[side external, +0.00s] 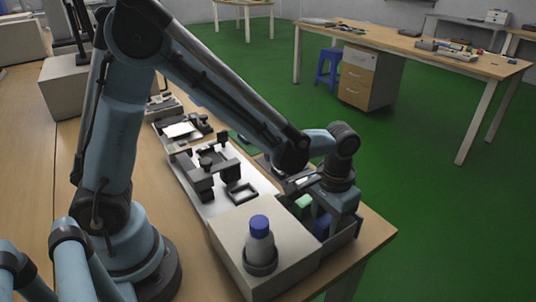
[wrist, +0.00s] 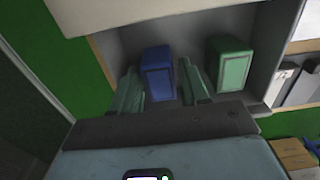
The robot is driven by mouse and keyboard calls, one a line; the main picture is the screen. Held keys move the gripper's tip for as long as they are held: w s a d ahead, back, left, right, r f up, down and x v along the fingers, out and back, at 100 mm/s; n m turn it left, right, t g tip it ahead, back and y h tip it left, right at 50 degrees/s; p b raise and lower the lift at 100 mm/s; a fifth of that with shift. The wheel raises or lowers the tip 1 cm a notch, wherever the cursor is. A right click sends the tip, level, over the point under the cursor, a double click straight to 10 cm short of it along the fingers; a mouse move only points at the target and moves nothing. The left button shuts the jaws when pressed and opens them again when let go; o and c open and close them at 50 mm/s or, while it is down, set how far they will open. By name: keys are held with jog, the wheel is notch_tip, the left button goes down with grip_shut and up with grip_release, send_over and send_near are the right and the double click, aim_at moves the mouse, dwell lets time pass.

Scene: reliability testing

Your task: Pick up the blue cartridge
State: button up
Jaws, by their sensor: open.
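The blue cartridge (wrist: 157,76) stands upright in a grey bin (side external: 345,240) at the table's corner. In the side view the cartridge (side external: 321,226) is partly hidden by my wrist. My gripper (wrist: 160,82) is open, its two green-grey fingers on the left and right of the blue cartridge in the wrist view. Small gaps show beside the cartridge; I cannot tell how deep the fingers reach. In the side view my gripper (side external: 322,212) is down at the bin, its fingertips mostly hidden.
A green cartridge (wrist: 232,64) stands right of the blue one, close to my right finger. Fixtures (side external: 203,172) sit on a white plate behind.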

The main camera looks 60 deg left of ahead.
jog(key=shift+f, duration=0.15)
jog(key=c, duration=0.7)
